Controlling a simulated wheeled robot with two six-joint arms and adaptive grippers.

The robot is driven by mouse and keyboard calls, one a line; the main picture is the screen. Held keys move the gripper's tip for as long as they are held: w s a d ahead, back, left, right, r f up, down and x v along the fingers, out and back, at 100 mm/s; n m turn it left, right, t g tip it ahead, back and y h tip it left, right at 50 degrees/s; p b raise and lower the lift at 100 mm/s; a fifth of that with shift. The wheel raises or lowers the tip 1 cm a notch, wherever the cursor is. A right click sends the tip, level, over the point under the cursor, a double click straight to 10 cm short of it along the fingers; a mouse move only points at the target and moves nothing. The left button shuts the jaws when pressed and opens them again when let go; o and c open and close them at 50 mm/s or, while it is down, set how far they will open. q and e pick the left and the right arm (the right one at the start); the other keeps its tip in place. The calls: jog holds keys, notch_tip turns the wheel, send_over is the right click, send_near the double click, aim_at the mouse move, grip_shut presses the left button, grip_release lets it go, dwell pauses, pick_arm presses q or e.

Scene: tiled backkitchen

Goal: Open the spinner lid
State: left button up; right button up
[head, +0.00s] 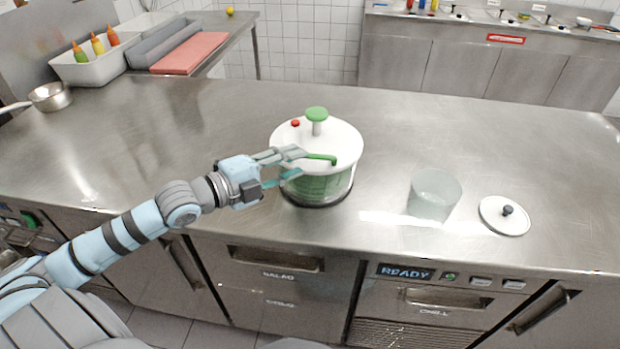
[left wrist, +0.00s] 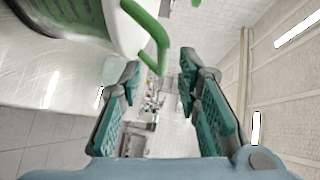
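The salad spinner (head: 316,187) stands upright on the steel counter, a clear bowl with green inside. Its white lid (head: 340,146) is on top, with a green knob (head: 316,114) on a pale post, a red button (head: 295,122) and a green handle (head: 322,158) at the front rim. My left gripper (head: 298,163) is at the front left of the lid, beside the green handle. In the left wrist view its teal fingers (left wrist: 160,82) are apart with nothing between them, and the green handle (left wrist: 152,38) shows just beyond the fingertips. My right gripper is not in view.
A glass container (head: 434,196) and a small white lid with a black knob (head: 505,215) stand to the right. A saucepan (head: 50,97), a bin of sauce bottles (head: 95,62) and a pink board (head: 190,53) are at the back left. The counter behind the spinner is clear.

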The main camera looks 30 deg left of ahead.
aim_at(307, 158)
pick_arm(q)
jog(key=b+x, duration=0.2)
jog(key=x, duration=0.3)
jog(key=shift+d+r+b, duration=0.1)
jog(key=shift+d+b, duration=0.05)
jog(key=shift+b, duration=0.25)
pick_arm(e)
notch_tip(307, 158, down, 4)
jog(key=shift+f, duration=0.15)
pick_arm(q)
grip_shut()
